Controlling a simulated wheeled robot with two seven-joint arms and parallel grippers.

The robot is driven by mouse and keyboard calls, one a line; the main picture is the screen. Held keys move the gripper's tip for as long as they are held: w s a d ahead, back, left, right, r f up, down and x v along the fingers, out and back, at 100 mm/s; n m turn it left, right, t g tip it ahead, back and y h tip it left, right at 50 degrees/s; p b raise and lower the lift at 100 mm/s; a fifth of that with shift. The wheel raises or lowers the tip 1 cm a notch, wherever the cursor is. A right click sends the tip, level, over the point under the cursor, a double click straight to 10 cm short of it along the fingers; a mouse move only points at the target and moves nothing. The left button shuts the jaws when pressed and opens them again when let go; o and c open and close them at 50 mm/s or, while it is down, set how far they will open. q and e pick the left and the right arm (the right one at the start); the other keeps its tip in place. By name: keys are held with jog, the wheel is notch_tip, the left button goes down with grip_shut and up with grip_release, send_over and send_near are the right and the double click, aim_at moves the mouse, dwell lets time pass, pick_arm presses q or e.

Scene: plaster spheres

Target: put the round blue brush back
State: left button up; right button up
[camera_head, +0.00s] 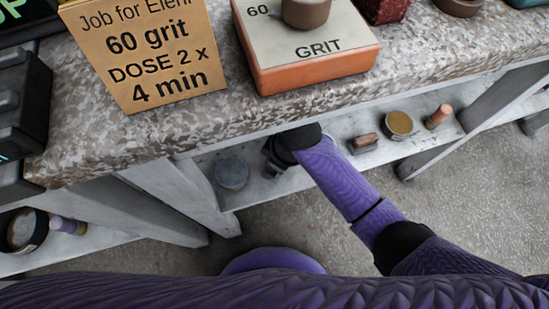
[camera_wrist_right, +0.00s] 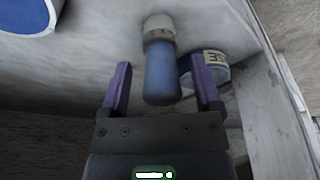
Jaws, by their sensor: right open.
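A round brush with a blue handle (camera_wrist_right: 162,78) and a pale grey end shows in the right wrist view, on the pale shelf. Its handle lies between the fingers of my right gripper (camera_wrist_right: 161,88), with a visible gap on both sides. The gripper is open and holds nothing. In the head view, my right arm reaches under the bench top, and its gripper (camera_head: 276,158) is partly hidden there at the lower shelf. I cannot make out the blue brush in the head view. My left gripper is in neither view.
A blue tin (camera_wrist_right: 205,68) stands right of the brush, close to the right finger. The shelf also holds a brown block (camera_head: 363,143), a round tin (camera_head: 398,124) and a small brush (camera_head: 438,116). The bench top (camera_head: 120,140) overhangs.

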jog(key=p+v, duration=0.1)
jog(key=v, duration=0.2)
jog(key=shift+w+a+r+p, duration=0.1)
jog(key=shift+w+r+p, duration=0.05)
jog(key=shift+r+p, duration=0.2)
jog(key=s+d+p, duration=0.4)
jog(key=s+d, duration=0.1)
jog(key=d, duration=0.5)
jog(key=s+d+f+m+h, duration=0.1)
jog(key=s+d+f+m, duration=0.35)
jog(key=s+f, duration=0.45)
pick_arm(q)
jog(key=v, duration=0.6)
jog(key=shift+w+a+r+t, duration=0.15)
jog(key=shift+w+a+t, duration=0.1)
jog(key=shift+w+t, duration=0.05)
pick_arm(e)
jog(key=s+d+f+m+g+h, duration=0.1)
jog(key=s+d+f, duration=0.1)
jog(key=s, duration=0.8)
jog(key=s+d+f+m+g, duration=0.1)
jog(key=s+d+f+m, duration=0.1)
jog(key=s, duration=0.8)
jog(key=s+d+f+m+g+h, duration=0.1)
jog(key=s+d+f+m, duration=0.1)
jog(key=s, duration=0.7)
jog(key=shift+s+d+f+g+h, duration=0.3)
jog(key=shift+s+f, duration=0.1)
jog(key=shift+w, duration=0.1)
